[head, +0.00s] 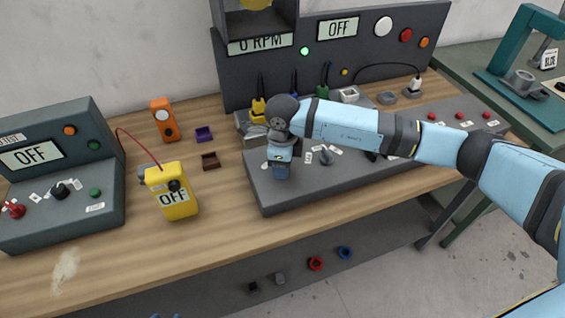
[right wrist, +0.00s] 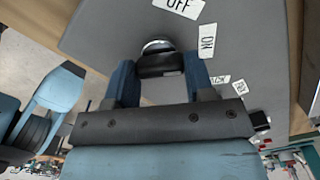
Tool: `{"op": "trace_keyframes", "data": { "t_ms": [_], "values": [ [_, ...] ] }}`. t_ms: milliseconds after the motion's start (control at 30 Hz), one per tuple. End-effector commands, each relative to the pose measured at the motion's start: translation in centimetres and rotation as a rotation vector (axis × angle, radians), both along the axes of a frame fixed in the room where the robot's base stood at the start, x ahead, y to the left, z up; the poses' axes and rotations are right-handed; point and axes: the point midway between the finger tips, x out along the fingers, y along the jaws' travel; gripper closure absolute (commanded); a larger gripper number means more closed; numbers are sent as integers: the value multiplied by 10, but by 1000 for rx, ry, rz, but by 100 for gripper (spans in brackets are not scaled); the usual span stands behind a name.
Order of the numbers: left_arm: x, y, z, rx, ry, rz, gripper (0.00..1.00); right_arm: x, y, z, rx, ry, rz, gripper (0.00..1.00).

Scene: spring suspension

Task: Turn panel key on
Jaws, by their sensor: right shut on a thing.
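My right gripper (head: 281,174) reaches down over the left part of the grey control panel (head: 270,200) on the bench. In the right wrist view, its two blue fingers (right wrist: 162,78) stand on either side of the panel key (right wrist: 163,64), a black grip on a round silver base. The gripper is shut on the key. An OFF label (right wrist: 180,6) and an ON label (right wrist: 207,41) lie on the panel beside the key. In the head view the gripper hides the key. My left gripper does not show.
The big panel's display (head: 338,28) reads OFF. A yellow meter (head: 172,190) reading OFF and a dark test box (head: 60,175) stand to the left. The wooden bench front (head: 225,235) is clear.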

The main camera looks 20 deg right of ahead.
Motion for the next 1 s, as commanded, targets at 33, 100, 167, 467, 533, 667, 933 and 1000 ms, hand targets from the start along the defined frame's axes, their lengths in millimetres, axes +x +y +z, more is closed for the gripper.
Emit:
{"op": "trace_keyframes", "data": {
  "t_ms": [33,100,167,467,533,667,933,1000],
  "values": [
    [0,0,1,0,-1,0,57,0,-1,0,-1,0,-3,75],
    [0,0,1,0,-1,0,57,0,-1,0,0,-1,-3,75],
    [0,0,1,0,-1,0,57,0,-1,0,0,-1,-3,75],
    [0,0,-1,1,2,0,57,0,0,0,0,0,-2,26],
    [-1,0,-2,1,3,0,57,0,0,0,0,0,-1,26],
    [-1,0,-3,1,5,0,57,0,0,1,0,-1,-1,26],
    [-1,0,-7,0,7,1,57,1,0,40,1,-6,0,26],
    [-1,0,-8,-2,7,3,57,1,0,56,1,-5,1,26]
  ]
}}
